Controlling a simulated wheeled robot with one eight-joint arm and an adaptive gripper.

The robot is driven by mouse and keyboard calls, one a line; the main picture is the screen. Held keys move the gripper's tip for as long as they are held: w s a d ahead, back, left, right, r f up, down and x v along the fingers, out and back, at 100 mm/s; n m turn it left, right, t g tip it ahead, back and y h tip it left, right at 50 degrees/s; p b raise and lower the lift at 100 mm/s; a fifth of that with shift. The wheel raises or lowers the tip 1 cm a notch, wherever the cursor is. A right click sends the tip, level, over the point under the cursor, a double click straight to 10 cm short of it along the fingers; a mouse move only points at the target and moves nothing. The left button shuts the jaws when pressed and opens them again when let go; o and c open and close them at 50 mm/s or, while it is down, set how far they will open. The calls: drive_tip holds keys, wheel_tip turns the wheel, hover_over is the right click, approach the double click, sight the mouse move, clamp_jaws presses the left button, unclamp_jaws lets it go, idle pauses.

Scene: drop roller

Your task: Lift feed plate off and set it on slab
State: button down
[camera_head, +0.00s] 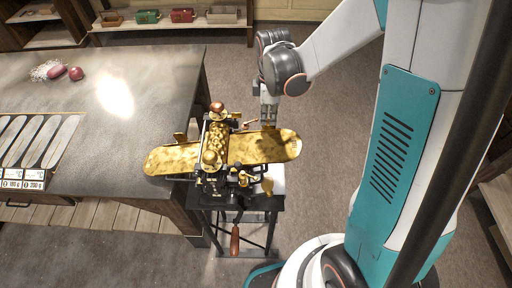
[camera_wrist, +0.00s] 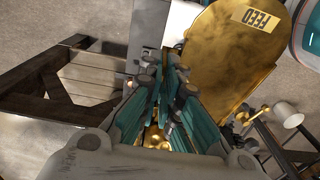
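The drop roller (camera_head: 212,155) stands on a dark stand beside the table, with a brass plate out to each side. The right-hand plate is the feed plate (camera_head: 265,147); its FEED label shows in the wrist view (camera_wrist: 230,70). The left plate (camera_head: 170,160) reaches over the table's edge. My gripper (camera_head: 268,122) points down at the feed plate's far edge. In the wrist view, my gripper's fingers (camera_wrist: 167,68) are beside the plate, close together. Whether they hold anything between them is unclear. The grey slab (camera_head: 150,75) forms the tabletop at left.
On the slab lie pink and red items (camera_head: 76,73) with white shreds, and a tray of long moulds (camera_head: 35,140) at the front left. A crank with a wooden handle (camera_head: 235,240) hangs below the roller. Shelves (camera_head: 170,25) stand behind.

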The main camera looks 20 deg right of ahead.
drive_tip(key=shift+s+d, duration=0.1)
drive_tip(key=shift+d, duration=0.2)
drive_tip(key=shift+s+d, duration=0.25)
drive_tip(key=shift+d, duration=0.5)
drive_tip(key=shift+s+d, duration=0.15)
drive_tip(key=shift+d, duration=0.6)
drive_tip(key=shift+s+d, duration=0.1)
drive_tip(key=shift+d, duration=0.15)
drive_tip(key=shift+r, duration=0.1)
